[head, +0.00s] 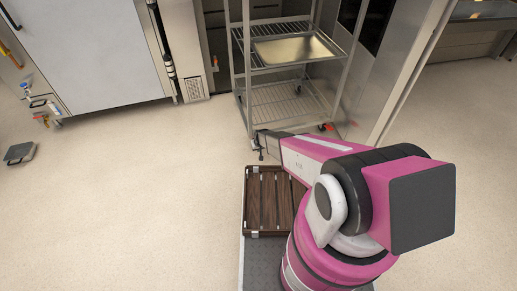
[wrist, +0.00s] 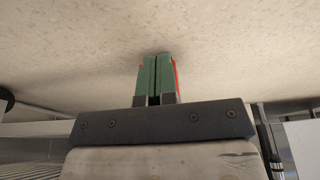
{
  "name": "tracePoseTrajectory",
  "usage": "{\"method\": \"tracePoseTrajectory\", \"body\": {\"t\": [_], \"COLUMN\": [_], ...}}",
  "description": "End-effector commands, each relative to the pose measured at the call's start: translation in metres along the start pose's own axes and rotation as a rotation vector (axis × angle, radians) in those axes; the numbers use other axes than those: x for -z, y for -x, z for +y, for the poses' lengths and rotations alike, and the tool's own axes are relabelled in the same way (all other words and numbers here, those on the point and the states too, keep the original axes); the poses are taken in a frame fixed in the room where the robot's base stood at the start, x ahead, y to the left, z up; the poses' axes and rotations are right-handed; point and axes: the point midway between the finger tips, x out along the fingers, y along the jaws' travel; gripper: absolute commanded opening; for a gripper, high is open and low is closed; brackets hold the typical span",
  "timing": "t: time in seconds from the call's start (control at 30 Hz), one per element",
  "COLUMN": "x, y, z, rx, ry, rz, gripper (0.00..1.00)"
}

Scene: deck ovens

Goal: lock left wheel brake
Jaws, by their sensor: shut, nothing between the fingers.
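A steel rack trolley (head: 248,92) stands at the top middle of the head view. Its front right wheel (head: 327,127) shows a red part, likely a brake lever. The front left wheel and its brake are hidden or too small to make out around my gripper (head: 259,147), which is low by the trolley's front left corner. In the wrist view my gripper's green fingers (wrist: 159,76) are together with nothing between them. A thin red strip (wrist: 176,75) shows along the right finger; I cannot tell whether it is a lever or part of the finger.
A metal tray (head: 292,49) sits on the trolley's upper shelf. A wooden slatted crate (head: 264,200) lies in front of my base. Steel oven panels (head: 408,65) flank the trolley on the right, a large pale door (head: 88,45) on the left. The floor (head: 130,185) at left is mostly clear.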

Motion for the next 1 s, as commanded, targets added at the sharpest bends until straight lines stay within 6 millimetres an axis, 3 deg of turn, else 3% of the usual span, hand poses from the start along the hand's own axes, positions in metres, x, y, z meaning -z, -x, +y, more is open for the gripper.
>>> {"method": "tracePoseTrajectory", "body": {"t": [1.0], "x": [0.005], "y": [0.018], "z": [0.0], "rx": [0.0], "ry": [0.0], "rz": [0.001], "gripper": [0.0]}}
